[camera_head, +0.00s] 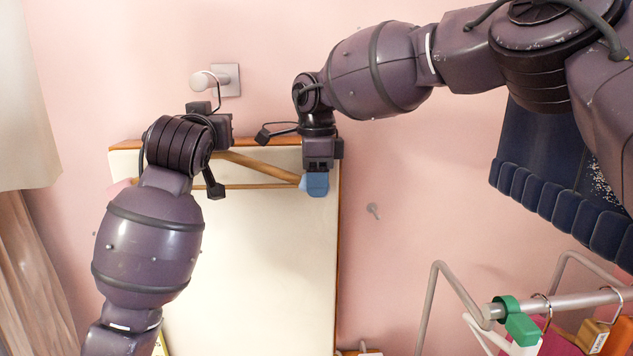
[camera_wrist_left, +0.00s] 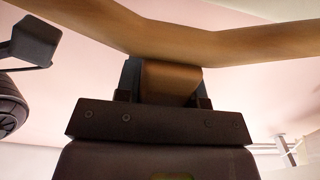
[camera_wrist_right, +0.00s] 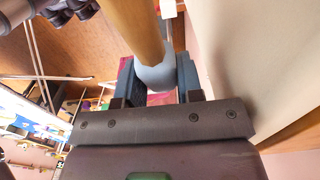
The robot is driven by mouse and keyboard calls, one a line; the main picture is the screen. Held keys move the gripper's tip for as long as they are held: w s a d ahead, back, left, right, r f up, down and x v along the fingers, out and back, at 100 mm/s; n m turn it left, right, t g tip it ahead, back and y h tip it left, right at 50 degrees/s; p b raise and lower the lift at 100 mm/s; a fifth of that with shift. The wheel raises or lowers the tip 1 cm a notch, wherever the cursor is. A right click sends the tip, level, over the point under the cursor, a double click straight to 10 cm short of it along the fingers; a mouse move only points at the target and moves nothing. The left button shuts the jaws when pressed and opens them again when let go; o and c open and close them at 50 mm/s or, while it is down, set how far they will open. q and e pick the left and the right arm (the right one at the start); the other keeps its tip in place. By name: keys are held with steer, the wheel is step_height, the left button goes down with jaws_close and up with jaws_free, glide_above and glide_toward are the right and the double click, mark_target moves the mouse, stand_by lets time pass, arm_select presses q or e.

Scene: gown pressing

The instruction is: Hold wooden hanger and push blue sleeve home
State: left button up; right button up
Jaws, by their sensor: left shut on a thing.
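The wooden hanger (camera_head: 260,168) hangs in front of the pale board, with a pink sleeve (camera_head: 120,186) at its left end. My left gripper (camera_head: 215,135) is shut on the middle of the hanger; the left wrist view (camera_wrist_left: 170,82) shows the wood between its fingers. My right gripper (camera_head: 317,184) is at the hanger's right end. The light blue sleeve (camera_wrist_right: 156,74) sits around that end, between the right fingers, with both seeming to touch it. In the head view only a sliver of the blue sleeve (camera_head: 303,183) shows. How far it sits on the wood is hidden.
The pale board (camera_head: 260,270) with wooden edges stands against the pink wall. A wall knob (camera_head: 204,81) is above the hanger, and a small peg (camera_head: 373,210) is to the right. A metal rail (camera_head: 560,303) with several hangers stands at lower right; a dark blue garment (camera_head: 535,140) hangs above it.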

jaws_close()
steer(key=shift+a+r, duration=0.25)
steer(key=shift+a, duration=0.35)
steer(key=shift+a+r, duration=0.25)
steer(key=shift+a, duration=0.4)
steer(key=shift+a+r, duration=0.25)
steer(key=shift+a, duration=0.35)
steer(key=o, duration=0.6)
jaws_free()
step_height(320, 180, up, 12)
steer(key=shift+r, duration=0.1)
